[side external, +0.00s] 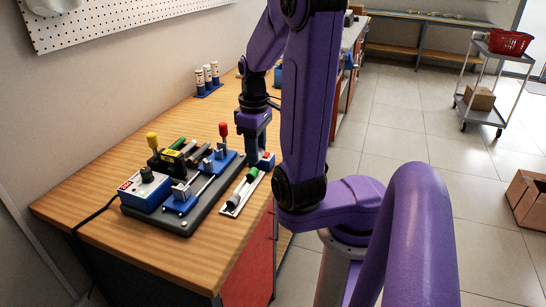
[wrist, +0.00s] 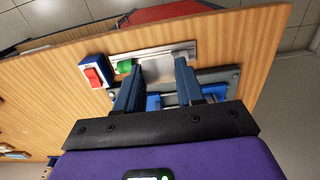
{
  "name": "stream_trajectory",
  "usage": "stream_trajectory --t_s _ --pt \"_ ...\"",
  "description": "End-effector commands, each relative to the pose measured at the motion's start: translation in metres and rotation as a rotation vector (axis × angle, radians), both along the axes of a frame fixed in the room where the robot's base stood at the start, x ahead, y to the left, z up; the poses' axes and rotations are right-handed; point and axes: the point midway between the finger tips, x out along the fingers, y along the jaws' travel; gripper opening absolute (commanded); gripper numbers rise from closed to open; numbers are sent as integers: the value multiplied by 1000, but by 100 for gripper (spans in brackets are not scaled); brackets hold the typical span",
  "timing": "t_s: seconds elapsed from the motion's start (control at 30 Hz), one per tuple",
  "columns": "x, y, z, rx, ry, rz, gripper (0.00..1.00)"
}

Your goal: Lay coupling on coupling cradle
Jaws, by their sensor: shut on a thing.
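My gripper (wrist: 158,72) is shut on a pale grey piece, which I take to be the coupling (wrist: 158,70), held between the two blue fingers in the wrist view. In the side view my gripper (side external: 252,160) points down at the right edge of the fixture plate, near the tray; the coupling is not clearly visible there. The dark fixture plate (side external: 190,222) carries blue holders, one at the front (side external: 180,204) and one farther back (side external: 222,160). I cannot tell which is the coupling cradle. In the wrist view, blue parts (wrist: 153,102) show partly behind the fingers.
A pale tray (side external: 233,210) holds a green piece (side external: 252,174) beside the plate. A red-switch box (side external: 266,160) stands behind it. Red (side external: 223,130) and yellow (side external: 152,140) clamp handles rise from the fixture. A blue control box (side external: 145,190) is at left. The bench front-left is clear.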

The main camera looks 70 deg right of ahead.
Motion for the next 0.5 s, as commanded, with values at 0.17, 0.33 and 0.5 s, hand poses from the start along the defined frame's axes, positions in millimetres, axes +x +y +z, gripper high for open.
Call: stream_trajectory --t_s 0.17,0.33,0.5 --pt "57 9 1 1 1 10 10" --pt "108 31 -1 1 2 9 10" --pt "148 59 -4 0 2 7 10"
